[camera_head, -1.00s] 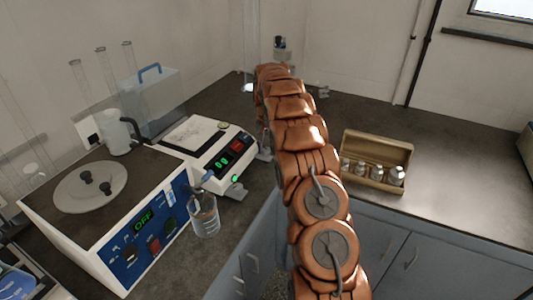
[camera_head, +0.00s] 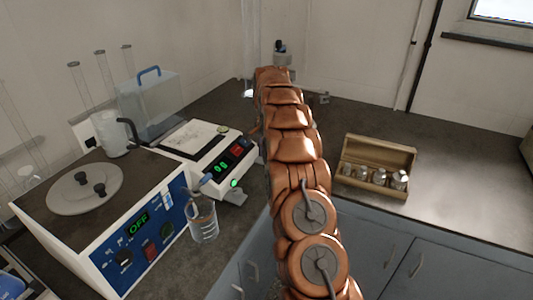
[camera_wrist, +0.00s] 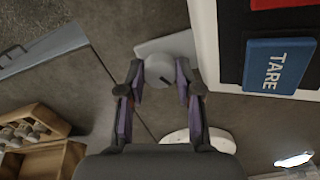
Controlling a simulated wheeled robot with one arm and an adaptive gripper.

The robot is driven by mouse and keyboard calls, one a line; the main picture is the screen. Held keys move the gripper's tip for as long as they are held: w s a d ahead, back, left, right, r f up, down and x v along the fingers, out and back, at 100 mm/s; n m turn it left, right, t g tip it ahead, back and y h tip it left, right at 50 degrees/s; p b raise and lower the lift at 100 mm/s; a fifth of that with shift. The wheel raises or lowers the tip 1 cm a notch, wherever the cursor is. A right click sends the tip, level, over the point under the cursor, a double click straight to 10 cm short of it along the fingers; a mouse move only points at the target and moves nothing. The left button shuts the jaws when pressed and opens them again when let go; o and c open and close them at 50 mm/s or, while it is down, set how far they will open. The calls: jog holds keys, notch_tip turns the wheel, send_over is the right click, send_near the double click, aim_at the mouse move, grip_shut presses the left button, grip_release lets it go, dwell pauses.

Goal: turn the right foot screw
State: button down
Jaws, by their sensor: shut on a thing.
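The white balance (camera_head: 205,150) stands on the bench in the head view, with a lit front panel. In the wrist view its edge runs down the right side, beside a blue TARE button (camera_wrist: 278,66). The right foot screw (camera_wrist: 160,70) is a round pale grey knob with a dark line on its top, over a light grey foot plate (camera_wrist: 176,43). My gripper (camera_wrist: 160,80) is shut on this knob, one finger on each side. In the head view my arm hides the gripper and the screw.
A wooden box (camera_head: 377,180) with several metal weights stands to the right. A blue-fronted instrument (camera_head: 140,235) reading OFF and a glass beaker (camera_head: 203,222) stand to the left. A white round piece (camera_wrist: 198,138) lies below the screw in the wrist view. The bench at right is mostly clear.

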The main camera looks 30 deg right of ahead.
jog(key=c, duration=0.8)
grip_release()
jog(key=shift+o, duration=0.2)
